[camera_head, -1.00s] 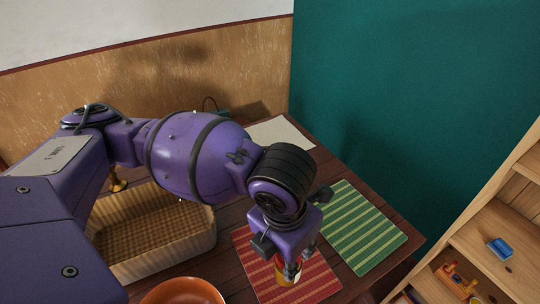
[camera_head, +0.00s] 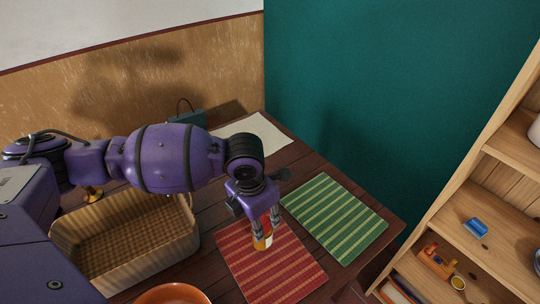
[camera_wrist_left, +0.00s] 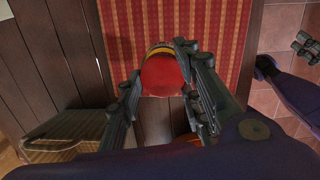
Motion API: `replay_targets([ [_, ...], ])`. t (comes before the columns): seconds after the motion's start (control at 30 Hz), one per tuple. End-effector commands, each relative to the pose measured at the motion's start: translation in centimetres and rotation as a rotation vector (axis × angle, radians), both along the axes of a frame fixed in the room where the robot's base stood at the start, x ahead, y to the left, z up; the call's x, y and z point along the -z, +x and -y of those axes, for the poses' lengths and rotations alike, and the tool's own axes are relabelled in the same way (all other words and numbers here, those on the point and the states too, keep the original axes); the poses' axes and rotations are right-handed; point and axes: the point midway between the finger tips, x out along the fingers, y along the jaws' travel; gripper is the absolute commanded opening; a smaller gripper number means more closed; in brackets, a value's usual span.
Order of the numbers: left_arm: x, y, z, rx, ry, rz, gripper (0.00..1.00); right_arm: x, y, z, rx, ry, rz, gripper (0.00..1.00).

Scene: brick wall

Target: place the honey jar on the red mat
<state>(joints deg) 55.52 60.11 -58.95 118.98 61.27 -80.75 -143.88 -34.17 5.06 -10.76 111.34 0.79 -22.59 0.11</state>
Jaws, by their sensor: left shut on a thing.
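The honey jar (camera_head: 263,240) is amber with a pale label, between the fingers of my left gripper (camera_head: 264,228). In the left wrist view its red lid (camera_wrist_left: 161,76) faces the camera, and the left gripper's fingers (camera_wrist_left: 160,95) are shut on it. The red mat (camera_head: 270,272) is striped and lies on the table. The jar appears over the upper part of the mat in the head view. I cannot tell whether its base touches the mat. The red mat also fills the top of the left wrist view (camera_wrist_left: 215,40).
A green striped mat (camera_head: 335,217) lies right of the red mat. A wicker basket (camera_head: 185,245) stands to the left, and an orange bowl (camera_head: 172,293) at the front. A pale sheet (camera_head: 262,131) lies at the back. A wooden shelf (camera_head: 450,215) stands at the right.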

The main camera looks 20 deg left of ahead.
Motion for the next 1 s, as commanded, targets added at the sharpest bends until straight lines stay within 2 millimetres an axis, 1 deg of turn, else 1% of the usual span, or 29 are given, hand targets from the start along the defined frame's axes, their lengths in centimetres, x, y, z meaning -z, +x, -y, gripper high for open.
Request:
replay_targets([
  [0.17,0.9,0.7,-0.4,-0.002,-0.001,0.001,0.00,0.0,0.0,0.0,0.001,-0.001,0.001,1.00],
  [0.3,3.1,0.8,-0.4,0.000,-0.002,-0.001,0.00,0.0,-0.1,0.1,0.001,-0.002,0.000,1.00],
  [0.4,4.0,0.8,-0.5,0.000,0.000,0.002,0.00,0.0,-0.2,0.2,0.000,-0.003,-0.003,1.00],
  [0.63,4.0,0.9,-0.5,0.001,0.000,0.004,0.00,0.2,-0.7,0.3,0.003,-0.004,-0.010,1.00],
  [0.77,4.4,0.8,-0.4,0.001,0.000,0.002,0.00,0.4,-1.0,0.3,0.003,-0.004,-0.016,1.00],
  [0.8,4.5,0.8,-0.5,0.000,0.000,0.001,0.35,0.4,-1.0,0.3,0.003,-0.004,-0.015,1.00],
  [0.93,4.4,0.8,-0.5,0.000,0.000,0.001,0.52,0.3,-0.9,0.3,0.003,-0.004,-0.014,1.00],
  [1.0,4.4,0.8,-0.5,0.000,0.000,0.001,0.52,0.3,-0.8,0.3,0.003,-0.005,-0.012,1.00],
])
